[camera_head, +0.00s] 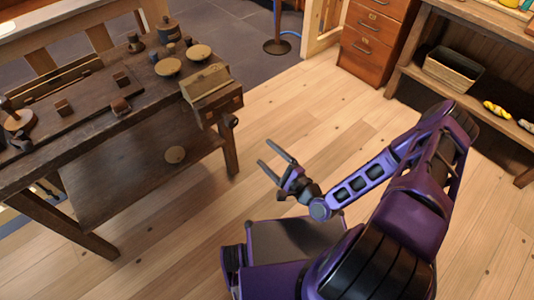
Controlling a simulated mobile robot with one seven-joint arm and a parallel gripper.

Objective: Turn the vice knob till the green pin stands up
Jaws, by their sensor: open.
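A wooden vice (210,90) is fixed at the right end of the dark workbench (85,135). A small dark round part (231,121) shows low on the vice's right side; it may be the knob, but it is too small to be sure. I cannot make out a green pin. My gripper (265,153) is open and empty, its two fingers pointing up and left. In the picture it is to the right of and below the vice, apart from it, in front of the wooden floor.
Round-topped wooden pieces (167,67) and small dark blocks stand on the bench. A lower shelf (140,178) bears a round disc (176,155). A drawer cabinet (372,40) and shelving with a basket (452,68) stand at the right. Open floor (290,110) lies between.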

